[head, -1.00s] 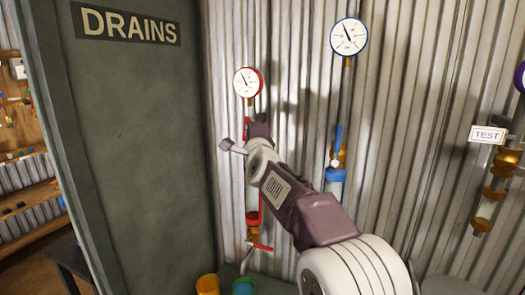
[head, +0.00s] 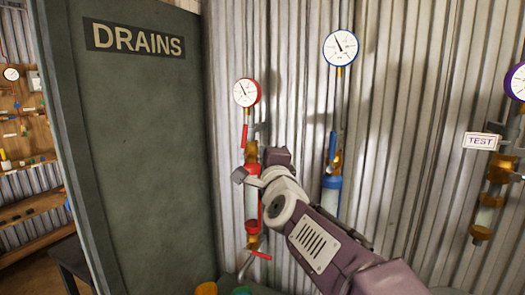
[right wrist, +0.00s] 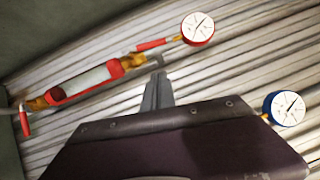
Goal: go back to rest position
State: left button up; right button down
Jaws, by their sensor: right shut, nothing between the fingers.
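My right gripper (head: 241,175) is in front of the ribbed wall, over the red-banded pipe assembly (head: 252,210) in the head view. It is shut and empty; its closed fingers (right wrist: 157,92) show against the wall in the right wrist view. In that view, the red assembly (right wrist: 92,78) lies beyond the fingers, with a visible gap in the picture. My arm hides part of the wall and of the red assembly in the head view. My left gripper is not in view.
A red gauge (head: 247,92) and a blue gauge (head: 340,47) are on the wall, with a blue-banded assembly (head: 331,190) below the latter. A TEST tag (head: 482,141) hangs at right. A green DRAINS panel (head: 140,150) stands left. An orange container (head: 206,289) is below.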

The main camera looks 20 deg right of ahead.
jog(key=s+a+f+n+g+y, duration=0.1)
jog(key=a+f+n+g+y, duration=0.3)
jog(key=f, duration=1.2)
jog(key=s+a+f+n+g+y, duration=0.1)
jog(key=a+f+n+g, duration=0.4)
jog(key=f, duration=1)
jog(key=s+a+f+n+g, duration=0.1)
jog(key=s+f+n+g, duration=0.4)
jog(key=s+f, duration=0.4)
jog(key=s+f+n+g, duration=0.3)
jog(key=s+f+n, duration=0.4)
jog(key=s, duration=0.4)
notch_tip(320, 180, up, 14)
jog(key=s+n+p, duration=0.1)
jog(key=p, duration=1.3)
jog(key=shift+n, duration=0.3)
